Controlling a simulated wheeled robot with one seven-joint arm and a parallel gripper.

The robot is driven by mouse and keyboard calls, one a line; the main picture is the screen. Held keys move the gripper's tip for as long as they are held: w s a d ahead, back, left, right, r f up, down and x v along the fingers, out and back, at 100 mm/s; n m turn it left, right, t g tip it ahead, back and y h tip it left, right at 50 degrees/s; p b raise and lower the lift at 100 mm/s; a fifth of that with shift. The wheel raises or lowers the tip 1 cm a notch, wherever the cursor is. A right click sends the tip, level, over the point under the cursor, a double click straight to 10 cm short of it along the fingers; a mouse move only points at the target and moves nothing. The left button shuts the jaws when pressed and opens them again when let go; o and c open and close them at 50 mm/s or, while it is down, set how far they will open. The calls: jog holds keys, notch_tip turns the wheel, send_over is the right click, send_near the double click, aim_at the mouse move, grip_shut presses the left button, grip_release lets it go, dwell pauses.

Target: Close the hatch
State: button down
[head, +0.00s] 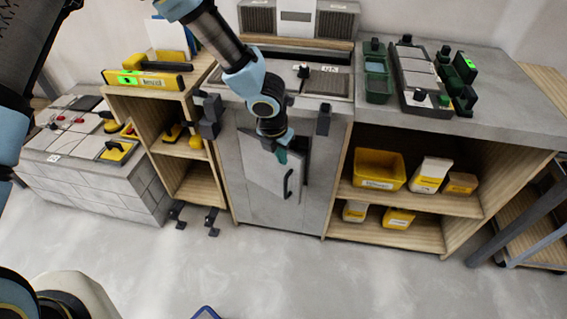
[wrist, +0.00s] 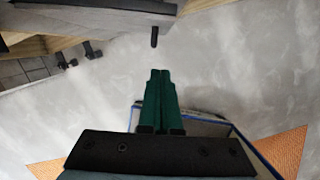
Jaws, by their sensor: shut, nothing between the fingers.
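The hatch (head: 268,172) is a grey panel with a black bar handle (head: 288,184) on the front of the grey cabinet. It stands ajar, with a dark gap (head: 301,146) showing at its upper right. My gripper (head: 282,157) is at the hatch's upper right edge, above the handle; whether it touches the panel I cannot tell. In the wrist view, my green fingers (wrist: 158,76) are together and empty. A grey panel with a dark edge (wrist: 95,22), likely the hatch, crosses the top there, with a black peg-like part (wrist: 154,37) beyond the fingertips.
Right of the hatch are open shelves with a yellow bin (head: 379,168) and smaller containers. Left is a wooden shelf unit (head: 196,181) with a yellow level (head: 146,79) on top. A blue-rimmed tray (wrist: 205,118) shows below my fingers. The floor (head: 330,280) in front is mostly clear.

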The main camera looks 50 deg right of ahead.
aim_at(297, 159)
jog(key=w+f+n+g+h+b, duration=0.4)
jog(key=f+n+g+h+b, duration=0.15)
jog(key=f+b, duration=0.6)
jog(key=w+a+r+n+g+h+b, duration=0.3)
jog(key=w+a+r+g+h+b, duration=0.25)
jog(key=b, duration=0.45)
jog(key=shift+g, duration=0.4)
jog(key=x, duration=0.3)
jog(key=f+x, duration=0.1)
jog(key=x, duration=0.3)
jog(key=p+x, duration=0.1)
jog(key=x, duration=0.3)
jog(key=shift+w+d+f, duration=0.3)
jog(key=shift+w, duration=0.1)
jog(key=shift+d, duration=0.5)
